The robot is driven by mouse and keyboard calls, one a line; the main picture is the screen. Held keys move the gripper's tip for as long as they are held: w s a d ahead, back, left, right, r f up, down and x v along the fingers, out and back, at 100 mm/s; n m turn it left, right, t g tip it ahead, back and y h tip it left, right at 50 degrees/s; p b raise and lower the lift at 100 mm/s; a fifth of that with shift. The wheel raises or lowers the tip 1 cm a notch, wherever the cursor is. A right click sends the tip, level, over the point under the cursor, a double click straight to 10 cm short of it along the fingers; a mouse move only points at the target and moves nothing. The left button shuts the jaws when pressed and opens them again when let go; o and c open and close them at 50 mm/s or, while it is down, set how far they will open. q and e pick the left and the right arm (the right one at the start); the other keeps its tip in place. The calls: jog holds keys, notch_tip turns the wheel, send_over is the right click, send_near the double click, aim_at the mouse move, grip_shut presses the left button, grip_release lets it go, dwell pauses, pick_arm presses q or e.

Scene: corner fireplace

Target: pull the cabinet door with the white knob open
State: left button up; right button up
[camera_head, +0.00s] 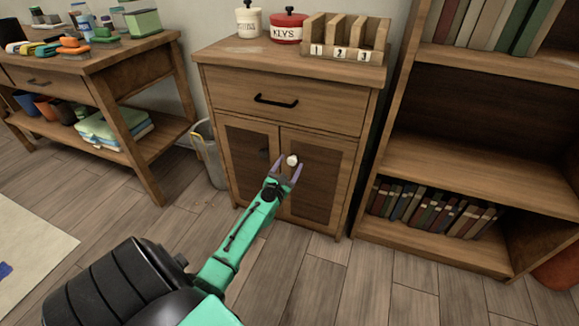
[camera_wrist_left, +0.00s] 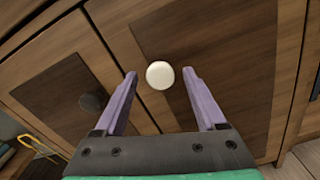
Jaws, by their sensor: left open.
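The white knob (camera_head: 292,160) is on the right-hand door (camera_head: 318,178) of the wooden cabinet (camera_head: 290,88). That door looks shut, flush with the left-hand door (camera_head: 250,150), which has a dark knob (camera_head: 264,152). My left gripper (camera_head: 288,168) is open in front of the white knob. In the left wrist view the white knob (camera_wrist_left: 160,75) appears between and just beyond the tips of the two purple fingers (camera_wrist_left: 159,82). I cannot tell whether they touch it. The dark knob (camera_wrist_left: 93,101) lies left of the fingers. My right gripper is not in view.
A drawer with a black handle (camera_head: 276,100) is above the doors. A bookshelf (camera_head: 460,165) stands close on the right. A bin (camera_head: 208,150) and a workbench (camera_head: 150,150) are on the left. The floor (camera_head: 320,280) before the cabinet is clear.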

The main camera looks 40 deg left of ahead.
pick_arm(q)
grip_shut()
dwell(1.4)
